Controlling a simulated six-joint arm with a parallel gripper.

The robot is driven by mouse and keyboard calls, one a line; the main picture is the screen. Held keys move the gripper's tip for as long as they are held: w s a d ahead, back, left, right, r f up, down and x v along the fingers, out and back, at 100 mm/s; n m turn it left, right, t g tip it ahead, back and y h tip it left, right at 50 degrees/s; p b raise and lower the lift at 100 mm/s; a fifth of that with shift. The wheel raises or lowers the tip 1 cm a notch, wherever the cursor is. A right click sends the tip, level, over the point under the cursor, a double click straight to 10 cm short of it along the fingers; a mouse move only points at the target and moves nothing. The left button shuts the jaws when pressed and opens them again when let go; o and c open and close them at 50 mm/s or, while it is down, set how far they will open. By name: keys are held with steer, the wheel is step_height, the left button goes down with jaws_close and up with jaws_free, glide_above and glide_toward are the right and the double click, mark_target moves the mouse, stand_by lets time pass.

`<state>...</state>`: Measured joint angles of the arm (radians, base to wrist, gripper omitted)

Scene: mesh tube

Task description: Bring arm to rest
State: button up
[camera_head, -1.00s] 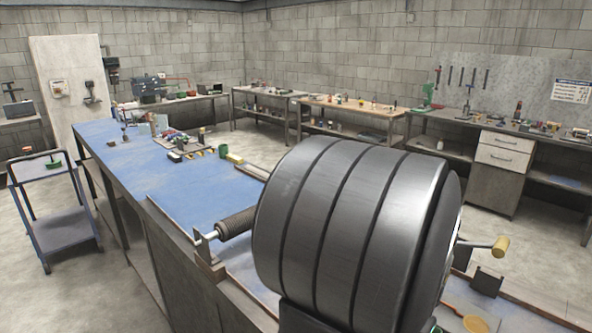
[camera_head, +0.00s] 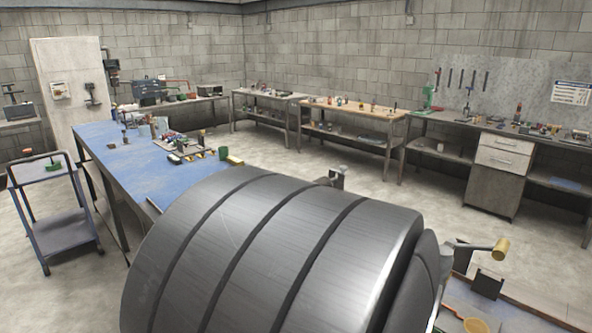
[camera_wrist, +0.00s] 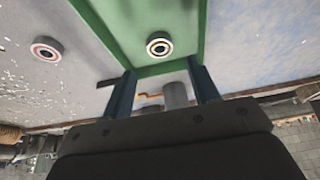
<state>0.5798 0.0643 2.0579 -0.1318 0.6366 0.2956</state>
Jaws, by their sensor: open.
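My gripper (camera_wrist: 163,68) shows in the wrist view with its two blue fingers spread apart. A grey cylinder (camera_wrist: 176,95) appears between or behind the fingers; I cannot tell its distance, and neither finger visibly touches it. Beyond the fingertips is a green-rimmed surface (camera_wrist: 148,72) with a round, ringed piece (camera_wrist: 158,46) on it. In the head view a large dark banded arm link of mine (camera_head: 270,250) fills the lower middle. It hides the near part of the blue bench (camera_head: 125,155), and my gripper does not show there.
A yellow-ended handle (camera_head: 501,249) and a yellow round dish (camera_head: 478,325) are right of the link. A cart (camera_head: 60,215) stands at left. Open floor (camera_head: 420,200) lies between the bench and back tables.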

steer(key=v, duration=0.6)
steer(key=x, duration=1.2)
steer(key=shift+f, duration=0.35)
step_height(320, 180, up, 5)
steer(key=shift+s+d+r, duration=0.1)
steer(key=shift+s+d, duration=0.05)
steer(key=s+d+r, duration=0.5)
steer(key=s+r, duration=0.2)
steer(key=s, duration=0.4)
steer(key=d+m+g, duration=0.1)
steer(key=d+m, duration=0.3)
steer(key=d, duration=1)
steer(key=w+f, duration=0.2)
steer(key=w, duration=0.3)
steer(key=shift+w+a+m+g+h, duration=0.3)
steer(key=shift+w+a+h, duration=0.05)
steer(key=shift+w+h, duration=0.05)
steer(key=shift+f, duration=0.1)
